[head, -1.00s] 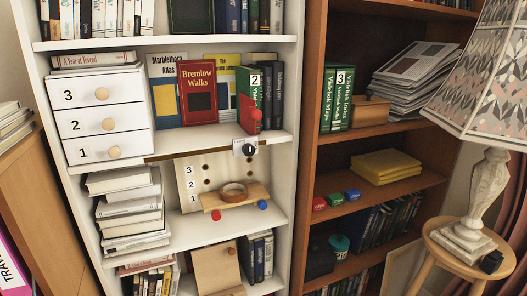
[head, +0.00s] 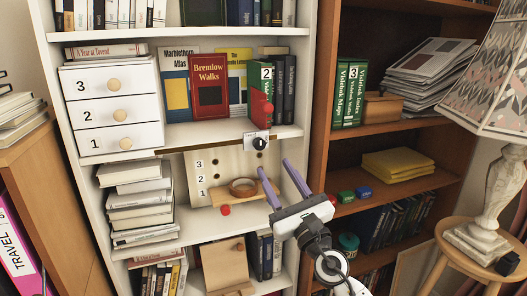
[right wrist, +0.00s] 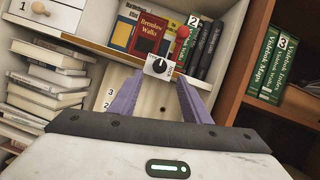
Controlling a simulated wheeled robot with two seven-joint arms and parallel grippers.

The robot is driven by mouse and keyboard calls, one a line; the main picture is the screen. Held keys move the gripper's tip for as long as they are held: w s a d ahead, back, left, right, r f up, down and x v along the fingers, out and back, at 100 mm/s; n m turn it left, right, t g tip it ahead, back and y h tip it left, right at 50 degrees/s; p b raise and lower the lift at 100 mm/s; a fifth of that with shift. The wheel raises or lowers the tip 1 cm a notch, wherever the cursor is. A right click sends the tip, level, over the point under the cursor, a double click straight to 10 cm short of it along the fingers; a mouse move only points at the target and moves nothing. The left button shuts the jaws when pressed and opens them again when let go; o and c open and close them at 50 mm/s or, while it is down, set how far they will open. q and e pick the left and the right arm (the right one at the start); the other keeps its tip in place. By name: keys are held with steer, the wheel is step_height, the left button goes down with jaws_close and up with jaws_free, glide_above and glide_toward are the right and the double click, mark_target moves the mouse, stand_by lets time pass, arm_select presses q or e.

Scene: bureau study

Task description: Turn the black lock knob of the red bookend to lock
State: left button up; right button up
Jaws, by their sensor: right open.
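The red bookend (head: 261,104) stands on the white shelf against the green book marked 2. Its black lock knob (head: 260,143) sits on a small white plate at the shelf's front edge, below it. In the right wrist view the knob (right wrist: 159,66) shows between and beyond the fingertips, with the red bookend (right wrist: 181,46) above. My right gripper (head: 275,167) is open and empty, its purple fingers pointing up toward the knob from below, apart from it. My left gripper is not in view.
Below the knob, a pegboard (head: 206,163) with a small wooden ledge holds a tape roll (head: 243,187). White numbered drawers (head: 112,108) and a paper stack stand left. The brown bookcase's side panel (head: 325,100) is just right of the gripper. The lamp is far right.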

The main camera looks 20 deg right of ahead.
mark_target(261, 146)
steer(key=x, duration=0.7)
steer(key=shift+w+b, duration=0.2)
steer(key=shift+b, duration=0.2)
steer(key=shift+w+r, duration=0.15)
steer(key=shift+w, duration=0.2)
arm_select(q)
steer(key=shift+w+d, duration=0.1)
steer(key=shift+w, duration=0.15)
arm_select(e)
steer(key=shift+w+a+r, duration=0.1)
steer(key=shift+w, duration=0.1)
steer(key=c, duration=1)
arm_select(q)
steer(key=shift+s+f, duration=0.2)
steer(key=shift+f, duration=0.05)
arm_select(e)
steer(key=shift+c, duration=0.2)
